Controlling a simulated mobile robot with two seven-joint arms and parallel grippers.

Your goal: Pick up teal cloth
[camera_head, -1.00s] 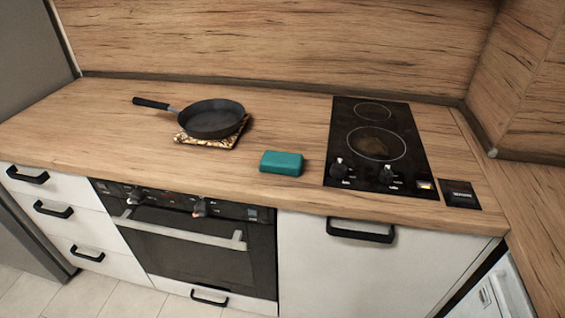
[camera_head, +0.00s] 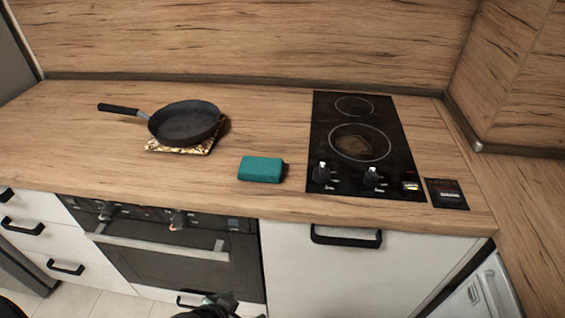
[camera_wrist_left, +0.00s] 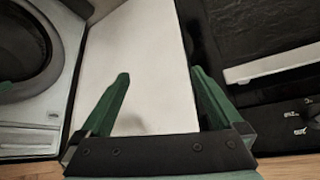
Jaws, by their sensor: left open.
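The teal cloth (camera_head: 261,169) is a small folded, block-shaped bundle. It lies on the wooden countertop near its front edge, left of the hob. My left gripper (camera_wrist_left: 160,76) is open and empty in the left wrist view, its two green fingers spread before a white cabinet front. In the head view, part of it shows at the bottom edge (camera_head: 215,301), low in front of the oven and apart from the cloth. The cloth does not show in the wrist view. My right gripper is not in view.
A black pan (camera_head: 184,122) rests on a patterned trivet (camera_head: 180,147) to the cloth's left. A black hob (camera_head: 365,145) with knobs stands to its right. The counter's front edge (camera_head: 290,212) and a door handle (camera_head: 346,237) lie below. Counter between pan and cloth is clear.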

